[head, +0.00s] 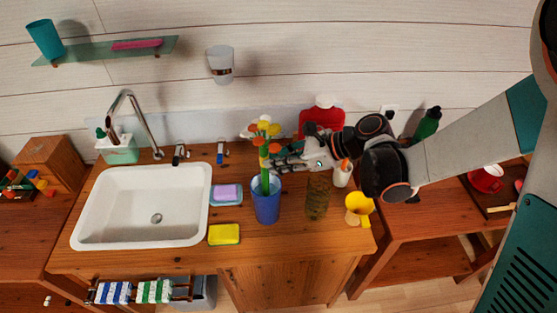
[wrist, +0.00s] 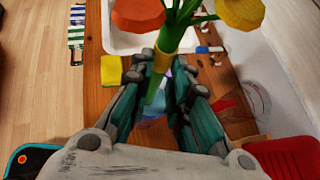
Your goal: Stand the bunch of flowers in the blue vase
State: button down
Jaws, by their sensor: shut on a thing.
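The bunch of flowers (head: 264,140) has orange, yellow and white heads on green stems and stands close to upright. My gripper (head: 272,162) reaches in from the right and is shut on the bunch of flowers, around the stems below the heads. The wrist view shows the stems (wrist: 163,62) between the two fingers, with their lower end pointing down. The blue vase (head: 267,205) stands on the wooden counter directly below the bunch. In the head view the lower stems meet the vase mouth; how deep they sit inside is hidden.
A white sink (head: 140,205) lies left of the vase. A purple soap on a dish (head: 226,204) and a yellow sponge (head: 224,234) are close by. A brown jar (head: 317,195) and yellow cup (head: 358,207) stand right. A red bottle (head: 320,117) is behind my gripper.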

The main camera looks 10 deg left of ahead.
jog(key=shift+f+b, duration=1.35)
jog(key=shift+f, duration=0.2)
jog(key=c, duration=1.4)
grip_release()
jog(key=shift+c, duration=0.2)
jog(key=shift+o, duration=0.4)
jog(key=o, duration=1.1)
jog(key=shift+p+v, duration=1.55)
jog(key=shift+v, duration=3.5)
jog(key=shift+s, duration=0.1)
